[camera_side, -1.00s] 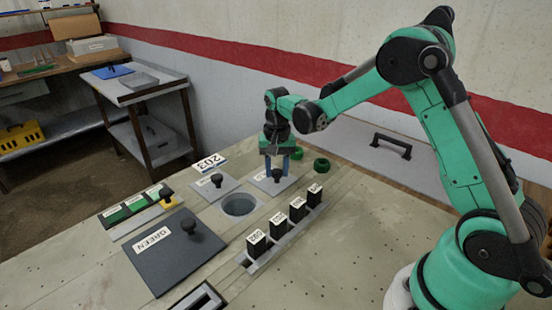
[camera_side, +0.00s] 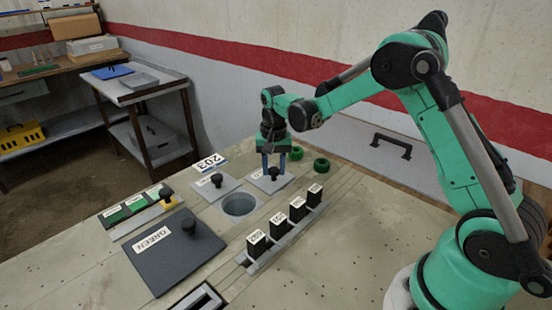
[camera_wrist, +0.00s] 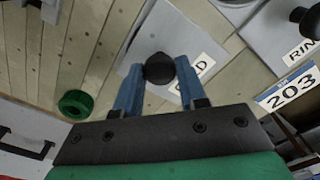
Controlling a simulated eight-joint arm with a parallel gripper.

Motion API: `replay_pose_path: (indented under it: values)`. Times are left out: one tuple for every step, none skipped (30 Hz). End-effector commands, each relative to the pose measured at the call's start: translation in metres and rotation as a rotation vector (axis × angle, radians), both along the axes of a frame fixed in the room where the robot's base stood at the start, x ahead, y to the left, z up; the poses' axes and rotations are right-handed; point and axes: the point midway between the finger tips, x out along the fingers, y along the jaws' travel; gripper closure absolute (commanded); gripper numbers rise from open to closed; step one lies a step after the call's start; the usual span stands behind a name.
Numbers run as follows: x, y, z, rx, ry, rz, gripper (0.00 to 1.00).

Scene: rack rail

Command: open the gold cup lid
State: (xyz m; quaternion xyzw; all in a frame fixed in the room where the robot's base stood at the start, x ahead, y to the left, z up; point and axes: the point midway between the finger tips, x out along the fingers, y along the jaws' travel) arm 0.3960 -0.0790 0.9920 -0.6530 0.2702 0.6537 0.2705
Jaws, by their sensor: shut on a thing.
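A flat grey lid plate (camera_side: 262,186) with a black knob (camera_side: 275,173) lies on the table, right of an open round hole. The same plate (camera_wrist: 150,45) and its knob (camera_wrist: 162,68) show in the wrist view. Its label (camera_wrist: 200,66) is partly hidden; a final "D" is readable. My gripper (camera_side: 273,176) points down over this plate, and its blue fingers (camera_wrist: 160,85) are shut on the knob. I cannot tell whether the plate is lifted off the surface.
Another knobbed grey lid (camera_side: 215,188) lies left, near the 203 sign (camera_side: 211,163). The round hole (camera_side: 239,205), a rack of black labelled blocks (camera_side: 278,229), a dark GREEN lid (camera_side: 165,255) and green rings (camera_side: 321,165) are nearby.

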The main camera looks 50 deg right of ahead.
Motion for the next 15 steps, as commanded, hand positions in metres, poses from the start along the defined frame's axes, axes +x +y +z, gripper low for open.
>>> replay_pose_path:
  values:
    - [0.01,0.0,0.0,0.001,-0.001,0.001,1.0]
    - [0.015,0.0,0.0,0.001,-0.001,0.001,1.0]
    - [0.024,0.0,0.0,0.001,-0.001,0.001,1.0]
    - [0.03,0.0,0.0,0.0,-0.001,0.0,1.0]
    - [0.035,0.0,0.0,0.0,-0.001,0.0,1.0]
    - [0.042,0.0,0.0,0.0,-0.001,0.0,1.0]
    - [0.047,0.0,0.0,0.0,-0.001,0.0,1.0]
    - [0.051,0.0,0.0,0.0,-0.001,0.0,1.0]
    - [0.056,0.0,0.0,-0.001,-0.001,0.0,1.0]
    - [0.059,0.0,0.0,-0.001,-0.001,0.0,1.0]
    - [0.062,0.0,0.0,-0.001,-0.001,0.0,1.0]
    - [0.065,0.0,0.0,-0.001,-0.001,0.0,1.0]
    - [0.066,0.0,0.0,-0.001,-0.001,0.0,1.0]
    - [0.067,0.0,0.0,-0.001,-0.001,0.0,1.0]
    - [0.068,0.0,0.0,-0.001,-0.001,0.0,1.0]
